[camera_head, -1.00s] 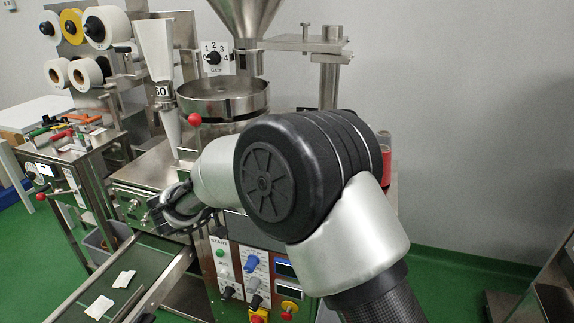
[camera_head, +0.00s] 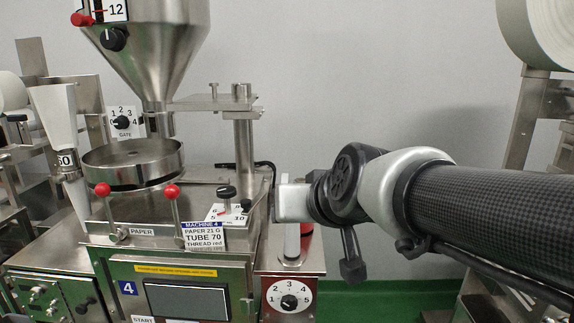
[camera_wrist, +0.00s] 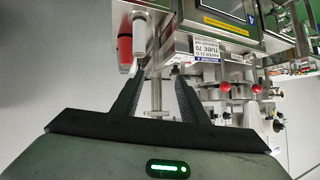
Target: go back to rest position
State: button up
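My gripper (camera_wrist: 160,76) shows in the wrist view with its two dark fingers apart. Nothing is held between them; machine parts show through the gap. In the head view my arm reaches in from the right edge and ends beside machine 4 (camera_head: 205,236), at its right side. The fingers cannot be made out clearly there. Machine 4 has a steel bowl (camera_head: 133,163), red-knobbed levers and a dark screen (camera_head: 187,299). Its label (camera_wrist: 208,47) also shows in the wrist view.
A white cylinder (camera_head: 291,243) and a red one (camera_head: 306,229) stand at the machine's right, near my arm; both show in the wrist view. A steel post (camera_head: 244,148) rises behind. A large white roll (camera_head: 540,32) is at top right. Bare wall lies between.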

jog(key=s+d+f+m+g+h, duration=0.1)
jog(key=s+d+f+g+h, duration=0.1)
jog(key=s+d+f, duration=0.35)
jog(key=s+d+f+m+g+h, duration=0.1)
jog(key=s+d+f+g, duration=0.15)
jog(key=s+d, duration=0.6)
notch_tip(320, 180, up, 12)
jog(key=s+a+p, duration=0.1)
jog(key=s+p, duration=0.1)
jog(key=p, duration=1.1)
jog(key=shift+s+a+h, duration=0.15)
jog(key=shift+a+h, duration=0.1)
jog(key=shift+h, duration=0.05)
